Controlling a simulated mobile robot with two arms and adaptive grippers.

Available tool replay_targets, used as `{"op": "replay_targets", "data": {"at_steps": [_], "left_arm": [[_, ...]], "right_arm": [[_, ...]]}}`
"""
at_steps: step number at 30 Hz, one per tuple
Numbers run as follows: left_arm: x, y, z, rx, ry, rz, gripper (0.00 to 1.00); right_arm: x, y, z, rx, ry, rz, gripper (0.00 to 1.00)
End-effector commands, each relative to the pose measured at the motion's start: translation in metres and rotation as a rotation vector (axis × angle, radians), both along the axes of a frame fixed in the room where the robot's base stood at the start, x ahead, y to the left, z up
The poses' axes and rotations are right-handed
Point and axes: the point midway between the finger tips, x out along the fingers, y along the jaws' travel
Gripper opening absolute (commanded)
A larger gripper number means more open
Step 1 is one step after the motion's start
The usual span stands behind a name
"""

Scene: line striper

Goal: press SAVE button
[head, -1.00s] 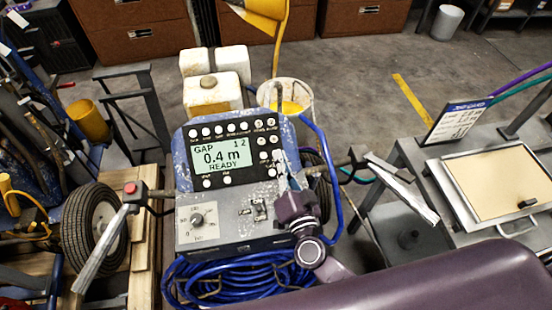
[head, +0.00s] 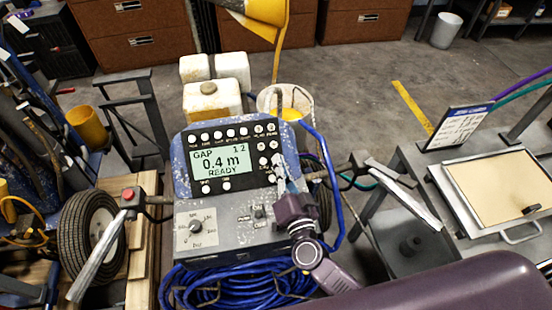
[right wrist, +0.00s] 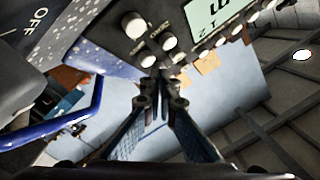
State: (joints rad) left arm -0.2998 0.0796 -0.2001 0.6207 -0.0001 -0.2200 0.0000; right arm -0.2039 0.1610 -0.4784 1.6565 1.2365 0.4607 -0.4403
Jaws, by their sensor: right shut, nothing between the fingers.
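The line striper's control panel (head: 240,192) stands in the middle of the head view, with a lit display (head: 220,160) reading GAP 1 2, 0.4 m, READY. White round buttons run along its top, down its right side and below the display. The button labels are too small to read, so I cannot tell which one is SAVE. My right gripper (head: 279,168) is over the panel's right edge, beside the lower right buttons. In the right wrist view its fingers (right wrist: 160,82) are shut and empty, close to a white button (right wrist: 148,60). I cannot tell whether they touch. My left gripper is out of view.
A dial (head: 195,227) and small switches sit on the lower panel. A coiled blue hose (head: 225,285) lies in front. Handlebars (head: 400,190) stick out on both sides. A white bucket (head: 300,100) and white jugs (head: 212,100) stand behind. A grey bench is at right.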

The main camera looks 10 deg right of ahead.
Motion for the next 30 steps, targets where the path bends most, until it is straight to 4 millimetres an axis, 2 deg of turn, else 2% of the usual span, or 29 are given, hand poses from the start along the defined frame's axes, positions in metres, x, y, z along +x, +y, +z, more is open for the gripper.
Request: {"op": "replay_targets", "data": {"at_steps": [21, 30], "left_arm": [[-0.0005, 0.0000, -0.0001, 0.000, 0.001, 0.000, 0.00], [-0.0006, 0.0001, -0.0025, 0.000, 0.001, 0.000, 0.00]], "right_arm": [[0.0000, 0.0000, -0.0003, 0.000, 0.000, 0.000, 0.00], [0.0059, 0.0000, -0.0059, 0.000, 0.000, 0.000, 0.00]]}}
